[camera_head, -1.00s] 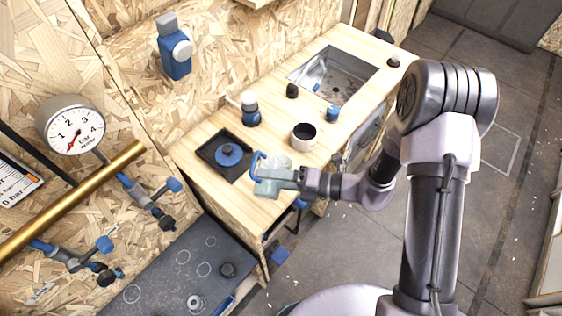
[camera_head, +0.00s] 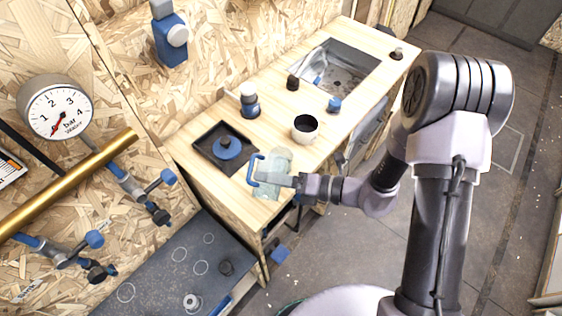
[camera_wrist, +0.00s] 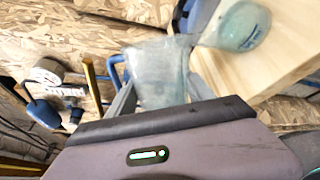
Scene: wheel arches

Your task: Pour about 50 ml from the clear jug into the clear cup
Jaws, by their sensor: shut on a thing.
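The clear jug (camera_head: 271,184) with a blue handle (camera_head: 253,171) is held above the near end of the wooden counter. In the wrist view the jug (camera_wrist: 160,72) sits between both fingers, its handle on the left. My gripper (camera_head: 287,182) is shut on it; the fingers also show in the wrist view (camera_wrist: 158,92). The clear cup (camera_head: 284,157) stands on the counter just behind the jug. In the wrist view the cup (camera_wrist: 243,26) is at upper right, and the jug's upper right edge overlaps it. I cannot tell the jug's exact tilt, the liquid levels or whether anything flows.

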